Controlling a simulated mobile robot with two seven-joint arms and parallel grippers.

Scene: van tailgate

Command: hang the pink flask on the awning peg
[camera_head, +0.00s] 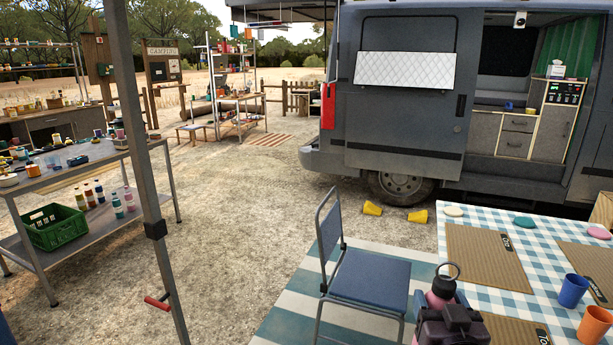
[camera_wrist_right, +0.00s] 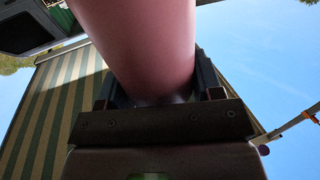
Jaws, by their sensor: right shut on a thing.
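The pink flask (camera_head: 437,300) stands upright at the bottom of the head view, with a dark cap and a ring loop on top. My right gripper (camera_head: 450,320) is shut on it and hides most of its body. In the right wrist view the pink body (camera_wrist_right: 145,45) fills the upper middle between the fingers of the gripper (camera_wrist_right: 158,95). A red peg (camera_head: 157,302) sticks out low on the grey metal pole (camera_head: 148,190) at the left, well away from the flask; it looks like the awning peg. My left gripper is not in view.
A blue folding chair (camera_head: 370,278) stands just left of the flask. A table with a checked cloth (camera_head: 475,218) is at the right, with mats and cups. A metal shelf (camera_head: 85,165) with a green crate (camera_head: 52,228) stands left. Open gravel lies between chair and pole.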

